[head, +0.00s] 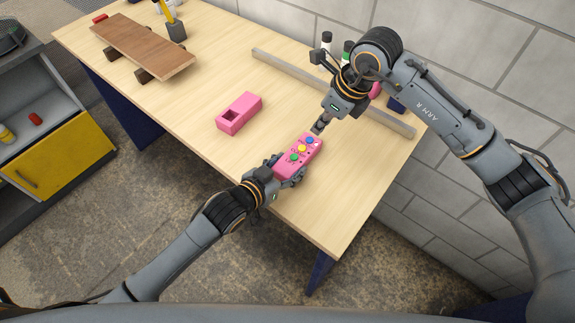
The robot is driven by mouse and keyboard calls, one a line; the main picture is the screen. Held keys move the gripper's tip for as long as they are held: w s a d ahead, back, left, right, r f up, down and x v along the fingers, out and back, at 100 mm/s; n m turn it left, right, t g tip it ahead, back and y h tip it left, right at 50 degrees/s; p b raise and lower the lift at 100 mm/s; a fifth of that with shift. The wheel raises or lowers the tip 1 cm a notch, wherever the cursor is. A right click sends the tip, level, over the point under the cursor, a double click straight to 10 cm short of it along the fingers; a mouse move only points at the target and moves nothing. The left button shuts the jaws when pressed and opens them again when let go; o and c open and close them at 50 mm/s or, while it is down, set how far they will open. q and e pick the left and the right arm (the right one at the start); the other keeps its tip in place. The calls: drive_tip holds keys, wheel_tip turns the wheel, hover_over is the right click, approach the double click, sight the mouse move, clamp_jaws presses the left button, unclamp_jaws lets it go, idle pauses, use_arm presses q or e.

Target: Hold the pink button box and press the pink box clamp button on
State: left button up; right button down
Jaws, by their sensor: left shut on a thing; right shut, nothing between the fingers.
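The pink button box (306,160) is in the head view above the front right part of the table. It has several coloured buttons along its top, with blue, yellow and green ones visible. My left gripper (286,172) is shut on the near end of the box. My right gripper (318,128) is shut and empty, with its tips close to the far end of the button box; I cannot tell whether they touch a button. A separate pink block (238,114) with a square opening lies on the table to the left.
The wooden table (200,90) has free room around the pink block. A wooden board on wheels (143,46) stands at the far left. A long grey bar (285,71) runs along the back, with bottles (326,41) behind it. A yellow-fronted cabinet (62,160) stands at the left.

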sight(305, 149)
use_arm(q)
drive_tip(key=shift+f, duration=0.1)
idle(0.3)
use_arm(e)
drive_tip(key=shift+w+a+f+m+t+y, duration=0.25)
drive_tip(key=shift+a+f+m+t+y, duration=0.4)
drive_tip(key=shift+f+m, duration=0.7)
drive_tip(key=shift+w+a+f+m+t+y, duration=0.3)
drive_tip(key=shift+f+m+y, duration=0.55)
drive_tip(key=shift+m, duration=0.95)
drive_tip(key=shift+w+a+f+m+t+y, duration=0.2)
drive_tip(key=shift+a+f+m+t+y, duration=0.4)
drive_tip(key=shift+f+m, duration=0.8)
drive_tip(key=shift+d+r, duration=0.1)
drive_tip(key=shift+d, duration=0.05)
drive_tip(key=shift+f, duration=0.35)
